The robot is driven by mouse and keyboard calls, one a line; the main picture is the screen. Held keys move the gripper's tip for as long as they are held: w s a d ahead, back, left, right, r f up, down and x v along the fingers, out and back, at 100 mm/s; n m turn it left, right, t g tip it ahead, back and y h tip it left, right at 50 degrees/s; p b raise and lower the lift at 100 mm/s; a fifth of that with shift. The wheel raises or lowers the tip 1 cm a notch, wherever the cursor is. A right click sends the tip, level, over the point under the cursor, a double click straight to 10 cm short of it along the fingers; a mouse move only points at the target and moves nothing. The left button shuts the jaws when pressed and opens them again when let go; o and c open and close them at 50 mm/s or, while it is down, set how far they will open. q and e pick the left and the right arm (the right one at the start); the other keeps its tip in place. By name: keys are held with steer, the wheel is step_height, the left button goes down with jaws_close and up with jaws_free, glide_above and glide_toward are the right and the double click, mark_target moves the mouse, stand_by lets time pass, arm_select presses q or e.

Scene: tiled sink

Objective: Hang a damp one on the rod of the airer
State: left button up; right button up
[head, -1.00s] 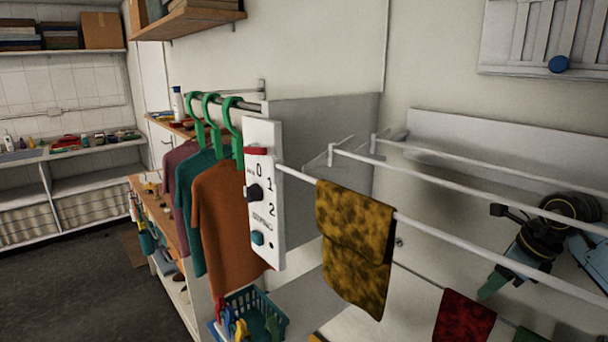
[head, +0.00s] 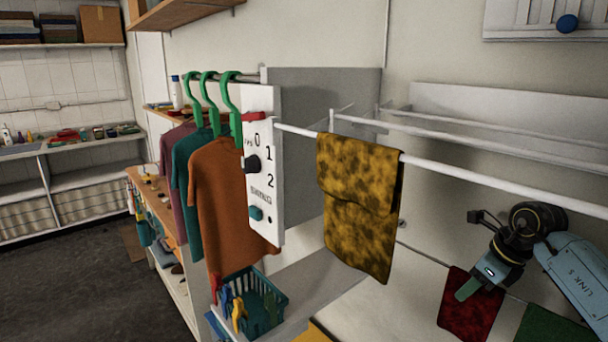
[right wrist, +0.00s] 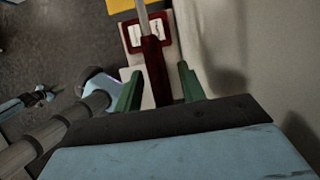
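A yellow cloth (head: 355,215) with dark blotches hangs folded over the front rod (head: 500,181) of the airer. A red cloth (head: 455,310) with dark blotches hangs on a thin line below, and a green cloth (head: 555,330) hangs to its right, cut off by the frame. My right gripper (head: 467,289) overlaps the red cloth in the head view. In the right wrist view, its green fingers (right wrist: 158,88) stand apart, with the red cloth (right wrist: 154,65) edge-on between them. A gap shows on each side of the cloth. My left gripper is not in view.
A white panel (head: 265,185) with a dial stands at the rods' left end. Several shirts (head: 225,195) hang on green hangers beside it. A teal basket (head: 270,308) with pegs sits below. The front rod is bare right of the yellow cloth.

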jaws_close()
steer(key=shift+r, duration=0.15)
steer(key=shift+r+p, duration=3.05)
steer(key=shift+r, duration=1.25)
steer(key=s+a, duration=0.6)
steer(key=a, duration=0.1)
steer(key=shift+p, duration=0.4)
